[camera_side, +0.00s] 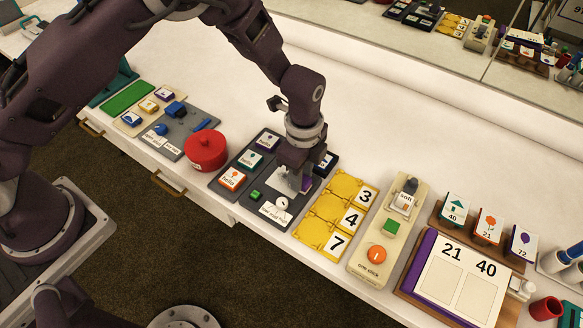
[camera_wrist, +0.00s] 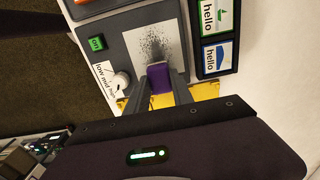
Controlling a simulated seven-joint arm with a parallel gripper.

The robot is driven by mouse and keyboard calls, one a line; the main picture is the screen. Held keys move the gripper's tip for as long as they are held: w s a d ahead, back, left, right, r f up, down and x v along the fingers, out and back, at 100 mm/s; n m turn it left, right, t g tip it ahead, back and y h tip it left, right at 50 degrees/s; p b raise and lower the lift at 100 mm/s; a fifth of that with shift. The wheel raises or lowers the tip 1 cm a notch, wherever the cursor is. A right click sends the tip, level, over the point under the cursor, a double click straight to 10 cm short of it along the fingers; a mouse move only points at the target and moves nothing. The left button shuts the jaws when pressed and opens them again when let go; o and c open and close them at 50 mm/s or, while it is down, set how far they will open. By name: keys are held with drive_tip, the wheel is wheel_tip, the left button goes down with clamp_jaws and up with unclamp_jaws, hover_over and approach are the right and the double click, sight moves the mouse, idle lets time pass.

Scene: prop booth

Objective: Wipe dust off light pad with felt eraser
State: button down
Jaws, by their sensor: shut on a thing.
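My gripper (camera_side: 297,172) is shut on the felt eraser, a small purple block (camera_side: 306,184) with a paler face. In the wrist view my gripper's fingers (camera_wrist: 160,84) sit on both sides of the eraser (camera_wrist: 162,74). The light pad (camera_wrist: 136,42) is a white square in a dark grey panel. Dark dust specks lie over its middle and right, thickest just ahead of the eraser. The eraser is at the pad's near edge; I cannot tell whether it touches. In the side view my gripper partly covers the pad (camera_side: 284,186).
A green button (camera_wrist: 96,43) and a white knob (camera_wrist: 120,80) are beside the pad. "Hello" cards (camera_wrist: 216,56) are on the other side. The white table behind is clear.

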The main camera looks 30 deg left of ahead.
drive_tip(key=shift+d, duration=0.5)
drive_tip(key=shift+a, duration=4.25)
drive_tip(key=shift+w+a, duration=0.15)
drive_tip(key=shift+d, duration=4.15)
drive_tip(key=shift+a, duration=4.2)
wheel_tip(320, 180, up, 8)
drive_tip(key=shift+w+r, duration=0.1)
